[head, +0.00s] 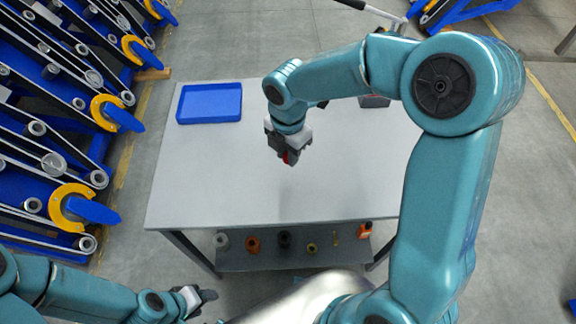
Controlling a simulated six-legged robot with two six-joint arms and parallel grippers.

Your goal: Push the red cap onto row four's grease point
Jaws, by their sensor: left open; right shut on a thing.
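My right gripper (287,157) hangs above the grey table, shut on the red cap (287,157). Only a small red patch of the cap shows between the dark fingers. My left gripper (207,297) is low in the picture, in front of the table, open and empty. Blue harvester row units (60,155) with belts, rollers and yellow rings stand along the left, apart from both grippers. I cannot tell which one is row four, and no grease point can be made out.
The grey table (215,175) is mostly bare. An empty blue tray (209,103) lies at its back left. A dark object (375,101) is partly hidden behind my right arm. A lower shelf (265,262) holds several small parts. Floor shows between table and row units.

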